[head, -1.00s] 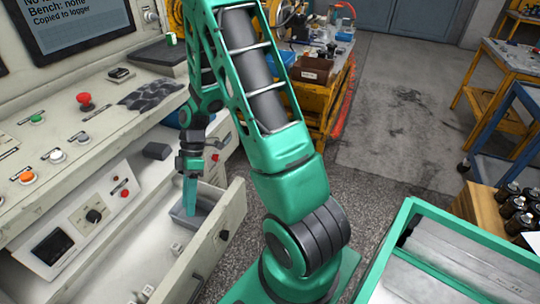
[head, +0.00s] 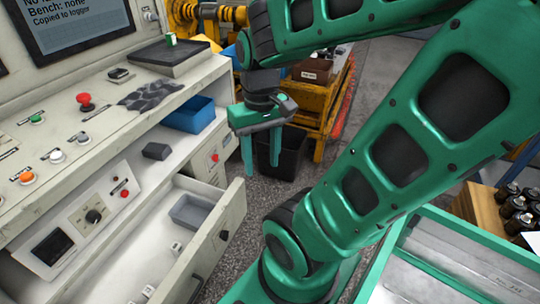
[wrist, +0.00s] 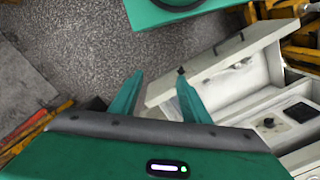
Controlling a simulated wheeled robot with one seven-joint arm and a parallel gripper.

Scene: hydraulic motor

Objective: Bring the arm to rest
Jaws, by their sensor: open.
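My gripper (head: 262,160) hangs pointing down in the head view, to the right of the control bench and above the floor. Its two green fingers are apart with nothing between them. In the wrist view the fingers of my gripper (wrist: 160,98) show open over the speckled floor, with the open drawer beyond the right finger. My green arm crosses the right half of the head view, folded back over its base.
The bench drawer (head: 150,262) stands open, with a grey tray (head: 190,211) inside. A blue bin (head: 190,114) sits on the shelf above. A black bin (head: 290,158) stands on the floor behind my gripper. A green-edged case (head: 408,215) lies at right.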

